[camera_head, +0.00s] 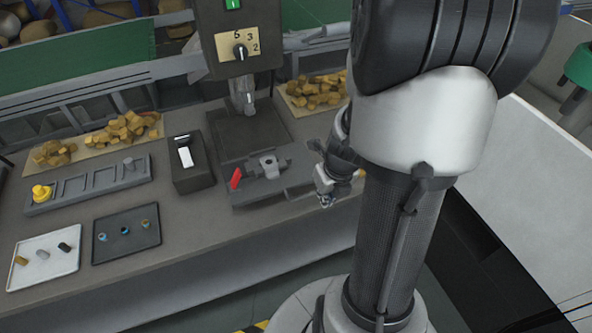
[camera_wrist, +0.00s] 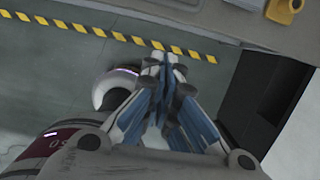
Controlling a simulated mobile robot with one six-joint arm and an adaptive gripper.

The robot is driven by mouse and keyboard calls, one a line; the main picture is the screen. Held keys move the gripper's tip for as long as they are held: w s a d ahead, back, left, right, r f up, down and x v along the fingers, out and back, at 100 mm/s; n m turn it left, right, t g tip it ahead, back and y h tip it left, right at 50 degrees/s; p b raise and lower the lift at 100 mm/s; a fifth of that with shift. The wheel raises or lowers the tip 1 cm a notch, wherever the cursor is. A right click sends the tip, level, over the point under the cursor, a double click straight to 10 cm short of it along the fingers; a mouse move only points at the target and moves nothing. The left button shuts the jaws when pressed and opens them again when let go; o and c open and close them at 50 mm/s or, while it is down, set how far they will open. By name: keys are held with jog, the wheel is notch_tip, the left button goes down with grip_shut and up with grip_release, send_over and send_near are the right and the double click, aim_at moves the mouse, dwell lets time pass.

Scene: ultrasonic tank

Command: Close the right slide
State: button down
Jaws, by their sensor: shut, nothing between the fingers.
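My gripper (camera_head: 326,198) hangs in front of the bench's front edge, right of the machine vise (camera_head: 266,168), apart from it. In the wrist view my gripper (camera_wrist: 164,60) is shut and empty, its fingers together over the floor. No part is clearly recognisable as the right slide. A yellow piece with a round hole (camera_wrist: 283,10) shows at the bench in the wrist view's top right corner. My arm hides the right end of the bench in the head view.
The drill press (camera_head: 238,50) stands behind the vise, which has a red handle (camera_head: 235,178). Left are a dark box with a white switch (camera_head: 186,158), a slotted rack (camera_head: 72,188), a white tray (camera_head: 30,278) and a dark tray (camera_head: 110,255). Floor before the bench looks free.

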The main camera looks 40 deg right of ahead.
jog(key=w+d+f+b, duration=0.1)
jog(key=w+f+b, duration=0.4)
jog(key=f, duration=0.5)
jog(key=shift+w+d+b, duration=0.2)
jog(key=shift+w+b, duration=0.2)
jog(key=shift+b, duration=0.6)
jog(key=shift+f, duration=0.1)
